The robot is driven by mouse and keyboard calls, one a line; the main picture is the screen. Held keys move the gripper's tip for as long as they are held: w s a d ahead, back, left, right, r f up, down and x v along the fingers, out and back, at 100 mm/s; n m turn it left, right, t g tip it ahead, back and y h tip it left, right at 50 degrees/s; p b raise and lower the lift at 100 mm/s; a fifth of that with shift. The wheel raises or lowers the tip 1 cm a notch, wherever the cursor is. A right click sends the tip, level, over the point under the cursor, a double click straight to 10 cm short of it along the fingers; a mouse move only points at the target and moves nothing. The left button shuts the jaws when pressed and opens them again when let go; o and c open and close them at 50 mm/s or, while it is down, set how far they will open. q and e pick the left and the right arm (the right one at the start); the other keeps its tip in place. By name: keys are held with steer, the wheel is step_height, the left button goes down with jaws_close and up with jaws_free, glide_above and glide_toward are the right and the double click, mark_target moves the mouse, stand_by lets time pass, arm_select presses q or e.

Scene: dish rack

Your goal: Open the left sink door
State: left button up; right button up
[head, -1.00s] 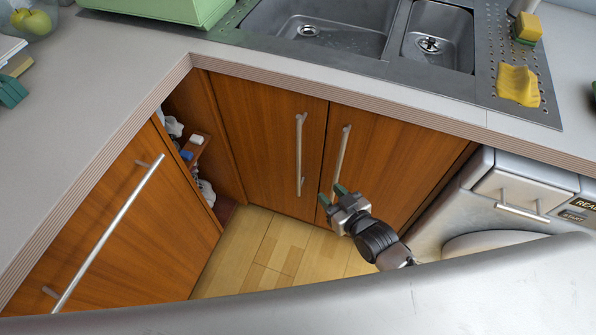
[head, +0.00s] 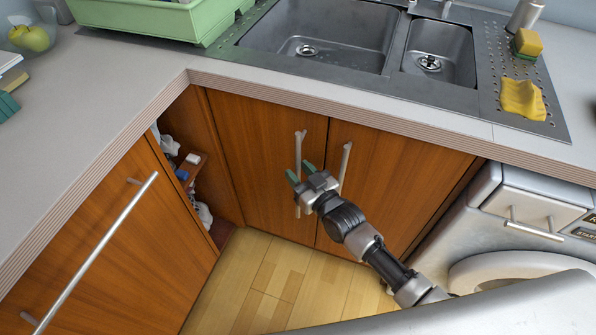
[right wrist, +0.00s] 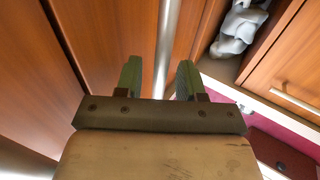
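The left sink door (head: 255,150) is a brown wooden panel under the sink and is shut. Its upright metal bar handle (head: 299,148) is near the door's right edge; my right gripper hides part of it. My right gripper (head: 299,173) is at the handle's middle height, with its green fingers open. In the right wrist view, the handle bar (right wrist: 166,40) lines up between the two fingers (right wrist: 157,80), with gaps on both sides. I cannot tell how deep the bar is between them. My left gripper is not in view.
The right sink door (head: 385,170) with its own handle (head: 345,165) is close beside my right gripper. An open shelf niche (head: 190,175) and a cabinet with a long handle (head: 100,250) are at left. A washing machine (head: 520,215) is at right. The counter edge (head: 330,105) overhangs the doors.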

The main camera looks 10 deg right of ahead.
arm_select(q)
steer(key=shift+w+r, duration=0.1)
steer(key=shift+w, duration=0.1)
arm_select(e)
steer(key=shift+w+a, duration=0.2)
steer(key=shift+w, duration=0.1)
jaws_close()
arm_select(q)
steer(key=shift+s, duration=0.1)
arm_select(e)
steer(key=shift+s, duration=0.1)
